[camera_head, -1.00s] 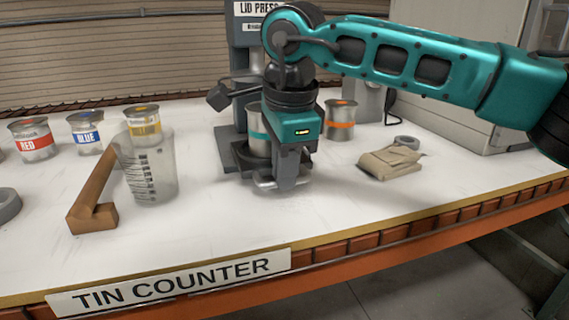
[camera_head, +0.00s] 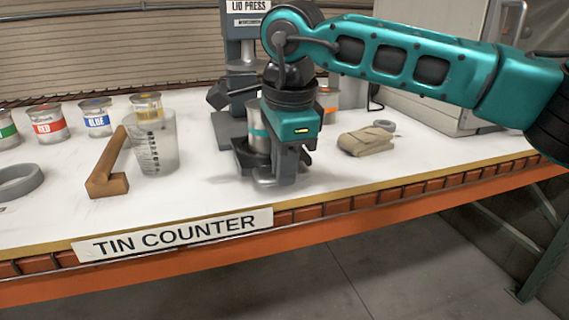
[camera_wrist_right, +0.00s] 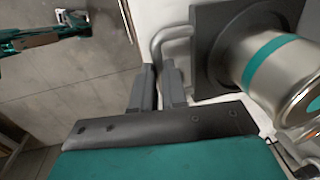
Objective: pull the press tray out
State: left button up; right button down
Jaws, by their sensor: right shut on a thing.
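The press tray, a dark flat plate (camera_wrist_right: 206,72) with a grey loop handle (camera_wrist_right: 160,42), sits low on the counter in front of the lid press (camera_head: 240,50). A silver tin with a teal band (camera_head: 258,125) stands on it, partly hidden by my right arm. My right gripper (camera_head: 287,172) points down at the tray's front, its fingers closed on the handle. In the right wrist view the two fingers (camera_wrist_right: 158,75) are close together at the handle. A teal part of mine (camera_wrist_right: 50,32) shows at the top left there; its fingers are unclear.
A clear measuring cup (camera_head: 155,145) and a brown angled block (camera_head: 108,170) stand left of the tray. Tins (camera_head: 47,123) and a grey ring (camera_head: 18,181) are further left. A tan folded bag (camera_head: 367,142) lies right. Bare counter lies between tray and front edge.

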jog(key=c, duration=1.3)
grip_release()
pick_arm(q)
jog(key=shift+w+r, duration=0.25)
jog(key=shift+w, duration=0.1)
pick_arm(e)
jog(key=shift+o, duration=0.7)
jog(key=shift+r, duration=0.1)
pick_arm(q)
jog(key=r+p, duration=0.2)
jog(key=shift+s+r+p, duration=0.25)
jog(key=shift+p, duration=0.15)
pick_arm(e)
notch_tip(320, 180, up, 12)
jog(key=s, duration=0.2)
jog(key=shift+d+r, duration=0.25)
jog(key=shift+d, duration=0.1)
pick_arm(q)
jog(key=shift+s, duration=0.1)
pick_arm(e)
jog(key=shift+s, duration=0.1)
